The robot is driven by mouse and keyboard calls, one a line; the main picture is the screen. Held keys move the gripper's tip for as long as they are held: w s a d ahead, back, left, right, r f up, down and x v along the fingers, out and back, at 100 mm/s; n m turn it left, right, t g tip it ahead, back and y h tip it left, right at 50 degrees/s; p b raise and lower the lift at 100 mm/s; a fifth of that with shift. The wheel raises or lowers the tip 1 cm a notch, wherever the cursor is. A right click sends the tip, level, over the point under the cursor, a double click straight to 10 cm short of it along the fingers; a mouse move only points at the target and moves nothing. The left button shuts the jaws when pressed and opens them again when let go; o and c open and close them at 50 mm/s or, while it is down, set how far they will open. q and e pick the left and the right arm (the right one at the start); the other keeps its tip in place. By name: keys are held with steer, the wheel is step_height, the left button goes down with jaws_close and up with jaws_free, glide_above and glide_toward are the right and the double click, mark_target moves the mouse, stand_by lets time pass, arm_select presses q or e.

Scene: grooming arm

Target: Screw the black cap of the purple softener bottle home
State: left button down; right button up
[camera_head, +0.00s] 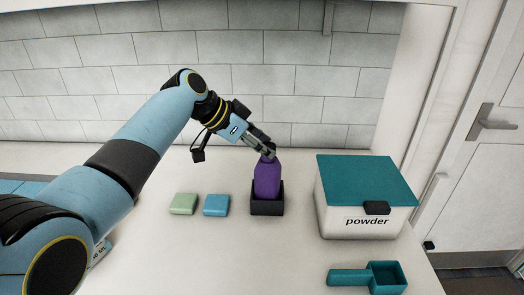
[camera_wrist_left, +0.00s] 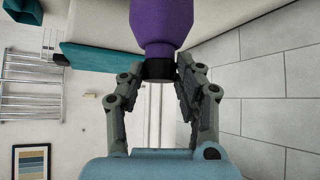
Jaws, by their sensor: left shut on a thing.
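The purple softener bottle (camera_head: 267,180) stands upright in a black square holder (camera_head: 266,207) on the counter. In the left wrist view the bottle (camera_wrist_left: 162,22) comes in from the top edge, with its black cap (camera_wrist_left: 158,70) at its narrow end. My left gripper (camera_head: 267,151) reaches the top of the bottle from the upper left. In the left wrist view its two fingers (camera_wrist_left: 159,74) are shut on the cap, one on each side. In the head view the fingers mostly hide the cap. How far the cap is screwed on cannot be told. My right gripper is not in view.
A white powder box (camera_head: 350,218) with a teal lid stands to the right of the bottle. A teal scoop (camera_head: 388,278) lies in front of it. A green block (camera_head: 184,203) and a blue block (camera_head: 216,205) lie left of the holder. A tiled wall rises behind.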

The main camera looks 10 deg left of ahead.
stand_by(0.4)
arm_select(q)
steer(key=shift+f+m, duration=0.1)
steer(key=shift+m, duration=0.2)
steer(key=shift+w+m+g+h+b, duration=0.15)
steer(key=shift+m+g+h+b, duration=0.2)
steer(key=shift+b, duration=0.4)
steer(key=m+g+h+b, duration=0.1)
steer(key=m+g+b, duration=0.1)
steer(key=m+b, duration=0.1)
steer(key=shift+w+b, duration=0.2)
steer(key=shift+b, duration=0.55)
steer(key=c, duration=1.2)
jaws_free()
steer(key=o, duration=0.4)
steer(key=shift+w+d, duration=0.1)
steer(key=shift+c, duration=0.2)
